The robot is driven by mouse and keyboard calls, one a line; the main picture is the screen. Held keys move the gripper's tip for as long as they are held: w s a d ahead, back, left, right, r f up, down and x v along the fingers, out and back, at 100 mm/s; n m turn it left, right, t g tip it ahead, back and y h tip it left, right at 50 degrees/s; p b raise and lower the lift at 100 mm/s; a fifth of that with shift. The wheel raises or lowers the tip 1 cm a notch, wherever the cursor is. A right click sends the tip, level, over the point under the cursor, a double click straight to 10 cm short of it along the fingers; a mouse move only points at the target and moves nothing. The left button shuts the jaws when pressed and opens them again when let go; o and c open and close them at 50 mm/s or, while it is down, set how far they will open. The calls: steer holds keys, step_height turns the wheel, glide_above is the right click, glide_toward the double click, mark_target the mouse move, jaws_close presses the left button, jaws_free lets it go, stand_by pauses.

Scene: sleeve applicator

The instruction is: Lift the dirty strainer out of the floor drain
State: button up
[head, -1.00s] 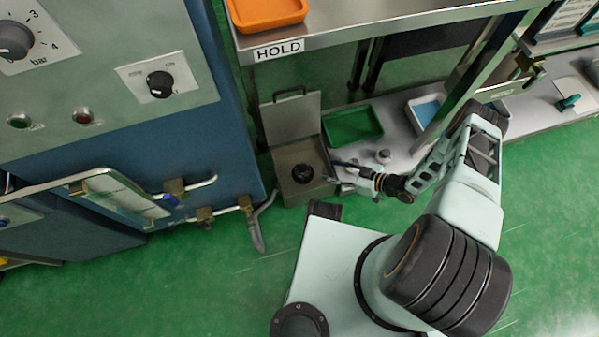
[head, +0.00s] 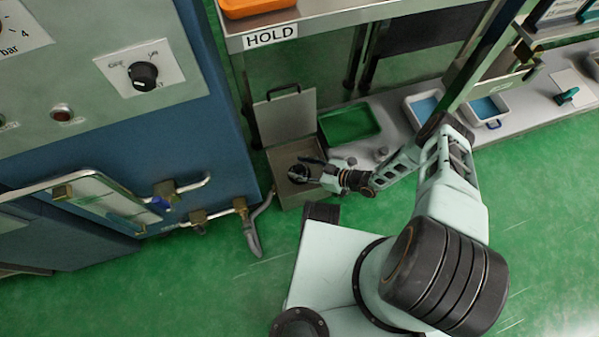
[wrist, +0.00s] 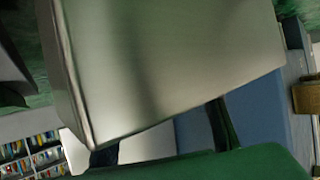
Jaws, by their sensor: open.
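The floor drain is a box (head: 284,199) with its lid (head: 285,117) standing open behind it. A dark round strainer (head: 297,172) sits low inside the box. My gripper (head: 311,170) is open over the right part of the opening, its dark fingers pointing left at the strainer and partly covering it. I cannot tell whether the fingers touch the strainer. The wrist view shows a large plain metal panel (wrist: 165,65) close up, and the strainer cannot be made out there.
A green tray (head: 350,123) lies right of the lid, with small grey items beside it. A blue cabinet with pipes and valves (head: 198,217) stands left of the drain. A metal shelf marked HOLD (head: 340,18) hangs above. Green floor lies open at the lower right.

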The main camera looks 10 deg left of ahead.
steer(key=shift+a+f, duration=0.1)
steer(key=shift+a, duration=0.1)
jaws_close()
steer(key=shift+w+r, duration=0.1)
steer(key=shift+r, duration=0.1)
